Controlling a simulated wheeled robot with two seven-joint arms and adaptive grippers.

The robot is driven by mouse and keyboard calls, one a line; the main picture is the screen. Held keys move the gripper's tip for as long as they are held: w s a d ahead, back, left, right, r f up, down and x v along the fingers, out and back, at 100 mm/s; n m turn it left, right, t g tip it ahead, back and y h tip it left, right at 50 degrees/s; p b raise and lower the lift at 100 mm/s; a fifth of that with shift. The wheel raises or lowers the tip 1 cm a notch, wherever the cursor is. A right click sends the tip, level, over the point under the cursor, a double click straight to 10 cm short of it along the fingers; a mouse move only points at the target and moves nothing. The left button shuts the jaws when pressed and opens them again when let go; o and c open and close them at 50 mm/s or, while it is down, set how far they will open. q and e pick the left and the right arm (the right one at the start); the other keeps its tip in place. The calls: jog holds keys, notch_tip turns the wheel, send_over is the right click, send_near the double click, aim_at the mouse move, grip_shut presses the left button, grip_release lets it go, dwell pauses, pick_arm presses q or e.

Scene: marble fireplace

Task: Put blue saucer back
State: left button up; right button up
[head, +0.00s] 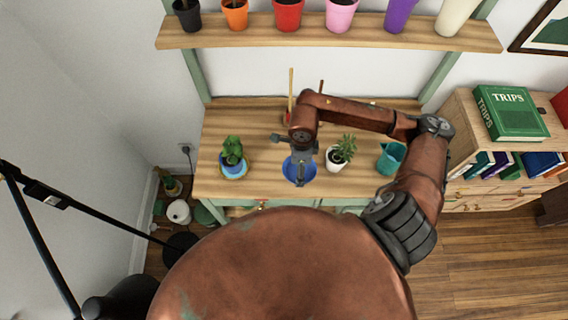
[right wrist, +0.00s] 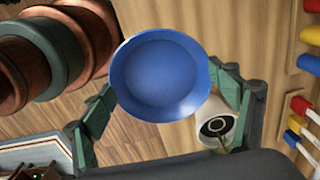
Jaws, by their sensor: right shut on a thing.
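The blue saucer (head: 291,171) shows in the head view under my right gripper (head: 300,178), over the front middle of the wooden table. In the right wrist view the round blue saucer (right wrist: 160,80) sits between the two green fingers of my right gripper (right wrist: 160,88), which is shut on it. The gripper hides part of the saucer in the head view. I cannot tell how high the saucer is above the table. My left gripper is not in view.
A white pot with a plant (head: 340,153) stands just right of the saucer. A teal watering can (head: 391,158) is farther right. A potted cactus (head: 232,151) on a saucer stands left. A shelf (head: 330,39) with several colored pots hangs above the table (head: 268,184).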

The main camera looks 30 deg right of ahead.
jog(key=w+f, duration=0.4)
jog(key=w, duration=0.1)
jog(key=w+a+f, duration=0.1)
jog(key=w+f, duration=0.1)
jog(key=f, duration=0.1)
jog(key=shift+w, duration=0.4)
jog(key=shift+w+f, duration=0.15)
jog(key=shift+f, duration=1.55)
jog(key=shift+f, duration=0.2)
jog(key=o, duration=1.2)
jog(key=shift+r, duration=0.1)
notch_tip(320, 180, up, 12)
jog(key=shift+r, duration=0.15)
